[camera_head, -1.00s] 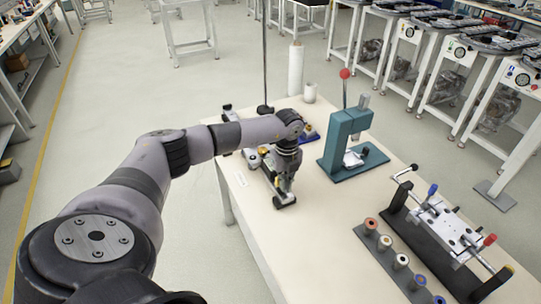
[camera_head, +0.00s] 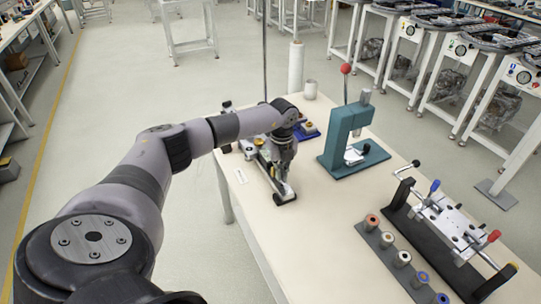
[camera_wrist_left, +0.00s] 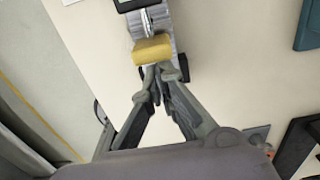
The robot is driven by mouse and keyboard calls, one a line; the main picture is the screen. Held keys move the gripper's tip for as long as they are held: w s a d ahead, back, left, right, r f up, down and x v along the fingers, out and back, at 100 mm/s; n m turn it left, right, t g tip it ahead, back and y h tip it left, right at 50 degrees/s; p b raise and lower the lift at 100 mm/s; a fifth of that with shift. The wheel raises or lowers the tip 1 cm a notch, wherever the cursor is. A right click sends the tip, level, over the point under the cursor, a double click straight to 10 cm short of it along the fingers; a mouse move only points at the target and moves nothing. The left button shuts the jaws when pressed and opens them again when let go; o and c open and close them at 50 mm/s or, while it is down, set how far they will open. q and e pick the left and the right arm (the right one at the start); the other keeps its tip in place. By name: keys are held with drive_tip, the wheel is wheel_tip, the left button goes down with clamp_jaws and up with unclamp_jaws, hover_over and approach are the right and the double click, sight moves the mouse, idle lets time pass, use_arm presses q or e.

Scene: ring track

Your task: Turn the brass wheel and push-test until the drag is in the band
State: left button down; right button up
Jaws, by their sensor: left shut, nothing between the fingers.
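The brass wheel (camera_wrist_left: 152,49) shows in the left wrist view as a yellow cylinder lying across a grey metal track (camera_wrist_left: 160,20). My left gripper (camera_wrist_left: 152,72) is shut and empty, its fingertips right at the near edge of the wheel; I cannot tell whether they touch it. In the head view my left gripper (camera_head: 283,178) points down over the near end of the narrow track fixture (camera_head: 271,178) on the bench, and it hides part of the fixture. A dark display edge (camera_wrist_left: 130,4) is cut off at the top of the wrist view. My right gripper is not in view.
A teal press (camera_head: 345,140) with a red-knobbed lever stands right of the gripper. A row of spools (camera_head: 388,241) and a metal clamp fixture (camera_head: 447,225) occupy the bench's near right. Bare bench (camera_head: 300,230) lies between.

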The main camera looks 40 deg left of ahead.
use_arm(q)
drive_tip(key=shift+w+a+b, duration=0.3)
drive_tip(key=shift+a+b, duration=0.15)
drive_tip(key=shift+a, duration=0.2)
drive_tip(key=shift+w+a+b, duration=0.25)
drive_tip(key=shift+a+b, duration=0.15)
drive_tip(key=shift+a, duration=0.25)
drive_tip(key=p, duration=0.1)
drive_tip(key=d+r+p, duration=0.1)
drive_tip(key=p, duration=0.1)
drive_tip(key=shift+s+d+r, duration=0.25)
drive_tip(key=shift+s+r, duration=0.05)
drive_tip(key=shift+s, duration=0.1)
drive_tip(key=shift+s+d+r+p, duration=0.15)
drive_tip(key=shift+d+r+p, duration=0.1)
drive_tip(key=shift+d+p, duration=0.3)
